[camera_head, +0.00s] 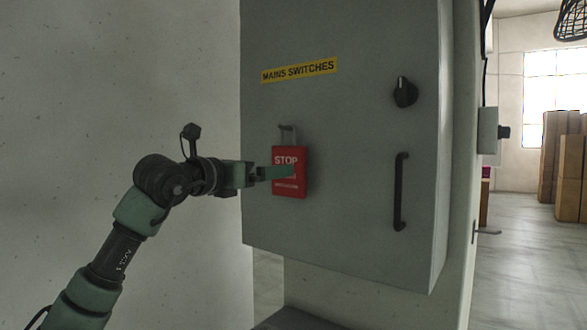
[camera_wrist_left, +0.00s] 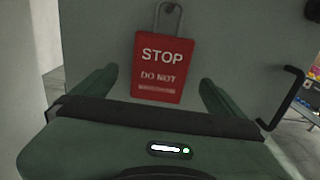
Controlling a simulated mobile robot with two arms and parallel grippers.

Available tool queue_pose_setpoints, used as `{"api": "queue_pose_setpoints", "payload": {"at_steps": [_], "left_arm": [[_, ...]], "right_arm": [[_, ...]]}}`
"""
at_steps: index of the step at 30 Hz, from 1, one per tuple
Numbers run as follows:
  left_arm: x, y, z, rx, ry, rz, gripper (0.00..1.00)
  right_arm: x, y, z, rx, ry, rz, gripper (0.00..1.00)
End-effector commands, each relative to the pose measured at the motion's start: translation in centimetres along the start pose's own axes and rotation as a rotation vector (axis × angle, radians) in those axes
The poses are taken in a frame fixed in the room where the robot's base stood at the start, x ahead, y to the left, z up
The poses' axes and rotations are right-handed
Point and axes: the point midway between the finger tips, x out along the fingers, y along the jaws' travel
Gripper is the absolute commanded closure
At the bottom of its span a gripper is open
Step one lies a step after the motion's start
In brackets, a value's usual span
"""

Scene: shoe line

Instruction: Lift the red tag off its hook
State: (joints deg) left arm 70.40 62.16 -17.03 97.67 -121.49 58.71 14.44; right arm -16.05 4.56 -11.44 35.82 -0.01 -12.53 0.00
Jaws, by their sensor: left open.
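The red tag (camera_head: 289,186) reads STOP and hangs by its grey loop from a hook (camera_head: 287,129) on the front of a grey cabinet. In the left wrist view the tag (camera_wrist_left: 160,68) hangs upright, with its loop over the dark hook (camera_wrist_left: 170,8). My left gripper (camera_head: 281,172) reaches in from the left at the tag's height and hides part of it in the head view. In the left wrist view my left gripper (camera_wrist_left: 158,82) is open, with one finger to each side of the tag's lower part and gaps between. My right gripper is not in view.
The grey cabinet (camera_head: 345,215) has a yellow MAINS SWITCHES label (camera_head: 299,70), a black rotary knob (camera_head: 405,92) and a black handle (camera_head: 400,191) right of the tag. Cardboard boxes (camera_head: 562,165) stand far off at right. A bare wall (camera_head: 110,80) is at left.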

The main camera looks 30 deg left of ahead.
Motion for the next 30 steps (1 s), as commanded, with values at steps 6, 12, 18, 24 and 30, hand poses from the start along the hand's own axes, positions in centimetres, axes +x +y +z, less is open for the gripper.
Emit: {"api": "queue_pose_setpoints", "payload": {"at_steps": [6,12,18,24,30], "left_arm": [[2.6,-0.1,0.4,-0.004,0.003,-0.004,0.00],[5.7,-0.2,0.8,-0.005,0.005,-0.005,0.00],[7.3,-0.1,0.4,-0.003,0.002,-0.005,0.00],[7.3,-0.1,0.3,-0.003,0.001,-0.004,0.00],[7.3,-0.1,0.3,-0.003,0.001,-0.005,0.52]], "right_arm": [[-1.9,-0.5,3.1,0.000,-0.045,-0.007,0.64],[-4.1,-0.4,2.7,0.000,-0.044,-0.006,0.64],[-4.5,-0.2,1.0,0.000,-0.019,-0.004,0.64],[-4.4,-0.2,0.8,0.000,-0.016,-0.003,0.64],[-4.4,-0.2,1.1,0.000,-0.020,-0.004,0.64]]}}
